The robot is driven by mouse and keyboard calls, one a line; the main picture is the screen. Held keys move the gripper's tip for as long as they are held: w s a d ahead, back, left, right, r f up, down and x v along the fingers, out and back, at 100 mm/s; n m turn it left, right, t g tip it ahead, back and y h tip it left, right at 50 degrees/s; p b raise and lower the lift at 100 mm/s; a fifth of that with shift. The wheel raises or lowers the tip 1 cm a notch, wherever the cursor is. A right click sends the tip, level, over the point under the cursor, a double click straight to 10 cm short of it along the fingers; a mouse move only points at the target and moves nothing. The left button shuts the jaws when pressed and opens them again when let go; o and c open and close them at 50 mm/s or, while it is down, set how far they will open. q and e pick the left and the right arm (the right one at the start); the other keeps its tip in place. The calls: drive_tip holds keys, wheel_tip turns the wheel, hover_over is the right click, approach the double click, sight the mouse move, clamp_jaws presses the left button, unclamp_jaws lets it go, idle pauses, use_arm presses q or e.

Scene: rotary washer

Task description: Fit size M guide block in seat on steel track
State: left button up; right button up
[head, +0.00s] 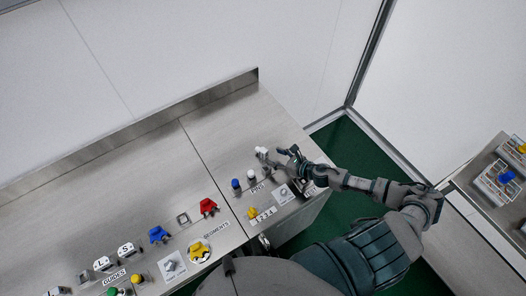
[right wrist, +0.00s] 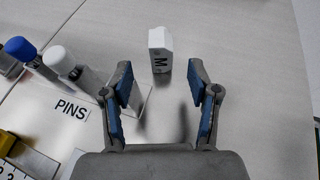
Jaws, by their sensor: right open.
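The white guide block (right wrist: 160,50) marked M stands on the steel bench in the right wrist view. It is just beyond my right gripper (right wrist: 160,84), between the lines of the two fingers and apart from both. The fingers are spread, with nothing between the pads. In the head view the right gripper (head: 277,158) is low over the right bench section, beside a small white piece (head: 262,150) that looks like this block. Guide blocks L (head: 102,263) and S (head: 126,248) stand at lower left by the GUIDES label. I cannot make out the track seat. My left gripper is out of view.
A blue-topped pin (right wrist: 20,48) and a white pin (right wrist: 57,60) stand left of the gripper by the PINS label.

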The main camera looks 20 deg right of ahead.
sight(267, 153)
drive_tip(key=p+x, duration=0.1)
drive_tip(key=x, duration=0.4)
drive_tip(key=shift+w+f, duration=0.25)
drive_tip(key=shift+w, duration=0.15)
drive_tip(key=shift+s, duration=0.1)
clamp_jaws()
